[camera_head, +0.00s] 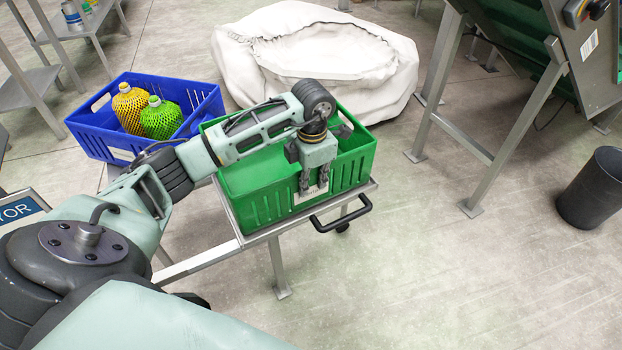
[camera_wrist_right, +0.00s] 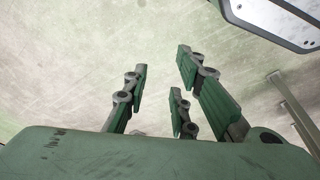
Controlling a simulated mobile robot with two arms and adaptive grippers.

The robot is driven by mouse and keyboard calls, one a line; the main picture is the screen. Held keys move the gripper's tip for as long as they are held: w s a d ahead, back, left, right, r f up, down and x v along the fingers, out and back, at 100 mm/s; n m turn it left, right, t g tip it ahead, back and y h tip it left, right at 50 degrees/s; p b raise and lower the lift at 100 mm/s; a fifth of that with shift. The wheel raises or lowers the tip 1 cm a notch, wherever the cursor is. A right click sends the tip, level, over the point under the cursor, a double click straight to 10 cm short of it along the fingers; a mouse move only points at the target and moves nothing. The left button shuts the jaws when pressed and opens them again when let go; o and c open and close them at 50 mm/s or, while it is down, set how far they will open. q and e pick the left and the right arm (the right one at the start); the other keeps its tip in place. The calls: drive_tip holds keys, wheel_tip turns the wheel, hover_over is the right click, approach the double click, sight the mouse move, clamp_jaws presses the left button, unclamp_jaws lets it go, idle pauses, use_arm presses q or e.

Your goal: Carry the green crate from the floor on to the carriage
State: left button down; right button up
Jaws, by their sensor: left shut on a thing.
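The green crate (camera_head: 263,197) is in the middle of the head view, over the carriage (camera_head: 257,236), a low metal frame with a black handle (camera_head: 341,214). The crate looks level and lines up with the carriage top; I cannot tell whether its full weight rests there. My left gripper (camera_head: 314,191) is shut on the crate's near wall, at its rim, fingers pointing down. My arm hides part of the crate's inside. My right gripper (camera_wrist_right: 185,90) shows in the right wrist view with its fingers spread apart and nothing between them, above the floor.
A blue crate (camera_head: 85,133) holding a yellow-netted bottle (camera_head: 131,108) and a green-netted bottle (camera_head: 161,118) stands behind left. A large white sack (camera_head: 240,60) lies behind. A machine on metal legs (camera_head: 508,134) and a dark bin (camera_head: 594,189) are at right. The front right floor is clear.

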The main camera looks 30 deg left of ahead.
use_arm(q)
drive_tip(key=c, duration=2.3)
unclamp_jaws()
drive_tip(key=o, duration=0.4)
use_arm(e)
drive_tip(key=shift+r, duration=0.1)
use_arm(q)
drive_tip(key=shift+r, duration=0.1)
